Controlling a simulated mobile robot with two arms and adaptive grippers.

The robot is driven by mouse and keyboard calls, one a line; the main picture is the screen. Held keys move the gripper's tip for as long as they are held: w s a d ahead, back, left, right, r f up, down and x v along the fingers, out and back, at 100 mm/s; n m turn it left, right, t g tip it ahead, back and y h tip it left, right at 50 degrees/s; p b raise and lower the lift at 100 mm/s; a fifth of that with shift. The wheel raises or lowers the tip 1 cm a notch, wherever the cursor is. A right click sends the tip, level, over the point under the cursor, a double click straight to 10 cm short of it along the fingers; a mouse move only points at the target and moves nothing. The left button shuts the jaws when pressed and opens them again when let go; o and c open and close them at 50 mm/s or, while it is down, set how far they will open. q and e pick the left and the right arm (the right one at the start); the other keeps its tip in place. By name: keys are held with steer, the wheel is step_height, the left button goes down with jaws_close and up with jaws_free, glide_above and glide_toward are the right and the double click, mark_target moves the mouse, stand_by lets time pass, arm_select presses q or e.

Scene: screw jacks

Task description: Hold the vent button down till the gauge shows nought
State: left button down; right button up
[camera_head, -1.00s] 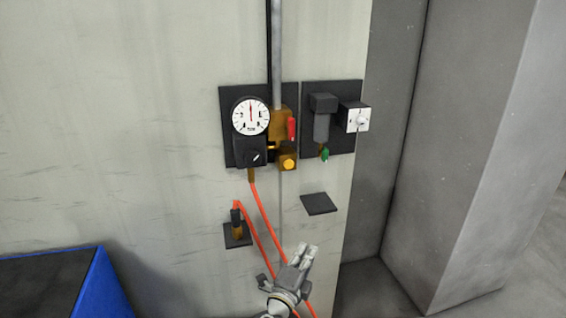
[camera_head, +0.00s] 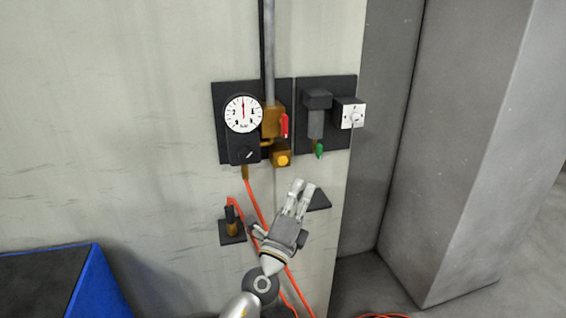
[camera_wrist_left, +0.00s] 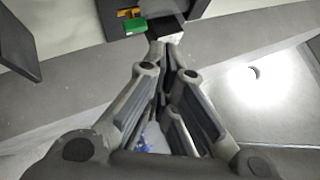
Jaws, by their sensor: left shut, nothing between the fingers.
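The gauge (camera_head: 243,114) is a round white dial on the wall panel, with a red needle pointing about straight up, in the middle of its scale. The vent button is probably the yellow-orange round knob (camera_head: 283,160) on a brass block below the red lever. My left gripper (camera_head: 303,187) is shut and empty, its fingers pointing up, below and slightly right of the yellow button and apart from it. In the left wrist view its fingers (camera_wrist_left: 166,48) meet near the top. My right gripper is not in view.
A red lever (camera_head: 285,125) and a green lever (camera_head: 319,150) hang close by. A white-faced switch box (camera_head: 350,113) is at right. An orange hose (camera_head: 254,200) runs down behind my left arm. A dark shelf plate (camera_head: 320,200) is beside the fingers. A blue-edged bench (camera_head: 98,275) stands lower left.

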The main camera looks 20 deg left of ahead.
mark_target(283, 161)
arm_select(q)
steer(key=w+a+b, duration=0.3)
steer(key=w+a, duration=0.2)
steer(key=w, duration=0.2)
steer(key=shift+w+b, duration=0.15)
steer(key=shift+b, duration=0.2)
stand_by(1.3)
steer(key=shift+w+a+b, duration=0.2)
steer(key=shift+w+b, duration=0.1)
steer(key=shift+w, duration=0.05)
steer(key=shift+w+a+b, duration=0.3)
steer(key=shift+w+b, duration=0.1)
steer(key=shift+b, duration=0.05)
stand_by(0.7)
stand_by(1.8)
steer(key=shift+s+d+p, duration=0.55)
steer(key=shift+s, duration=0.2)
